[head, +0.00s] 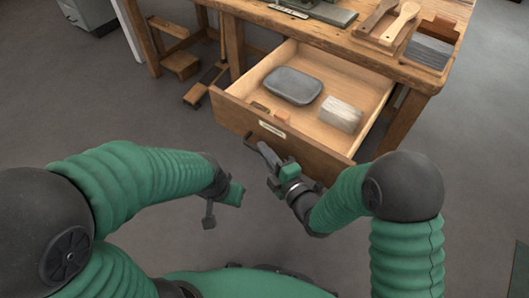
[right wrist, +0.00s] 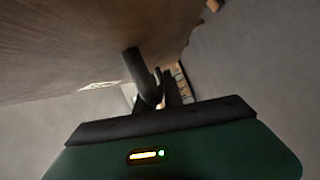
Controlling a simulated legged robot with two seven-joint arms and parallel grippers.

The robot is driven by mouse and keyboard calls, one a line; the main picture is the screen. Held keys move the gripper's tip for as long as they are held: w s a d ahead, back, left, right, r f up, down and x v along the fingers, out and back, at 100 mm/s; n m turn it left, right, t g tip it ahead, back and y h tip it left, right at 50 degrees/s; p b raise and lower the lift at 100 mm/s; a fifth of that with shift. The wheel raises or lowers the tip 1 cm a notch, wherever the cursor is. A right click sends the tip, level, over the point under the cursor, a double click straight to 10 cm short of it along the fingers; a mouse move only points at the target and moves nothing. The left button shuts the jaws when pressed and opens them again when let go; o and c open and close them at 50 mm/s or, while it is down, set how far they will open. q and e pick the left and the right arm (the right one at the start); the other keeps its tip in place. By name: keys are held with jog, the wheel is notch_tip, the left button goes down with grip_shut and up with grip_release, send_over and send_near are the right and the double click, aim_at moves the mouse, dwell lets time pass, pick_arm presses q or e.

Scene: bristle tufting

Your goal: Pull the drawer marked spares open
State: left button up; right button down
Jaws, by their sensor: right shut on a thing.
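The wooden drawer (head: 235,115) under the bench stands well open, pulled toward me. Its front carries a small pale label plate (head: 272,130), too small to read. My right gripper (head: 268,160) is at the drawer front, just below the label. It is shut on the dark drawer handle (right wrist: 138,68), a bar standing out from the wooden front in the right wrist view. Most of the handle is hidden by the gripper in the head view. My left gripper (head: 213,207) hangs over the floor left of the drawer, apart from it; its opening is unclear.
Inside the drawer lie a grey oval tin (head: 292,86), a pale block (head: 341,115) and small wooden pieces near the front. The workbench (head: 345,48) above holds a metal tool and a wooden tray with brushes. Bare floor (head: 150,125) lies to the left.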

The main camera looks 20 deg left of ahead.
jog(key=shift+a, duration=0.1)
jog(key=c, duration=1.5)
grip_release()
jog(key=shift+a+f, duration=0.1)
jog(key=p+v, duration=1)
jog(key=v, duration=0.6)
jog(key=shift+s+d, duration=0.2)
jog(key=shift+d, duration=0.2)
jog(key=shift+f, duration=0.1)
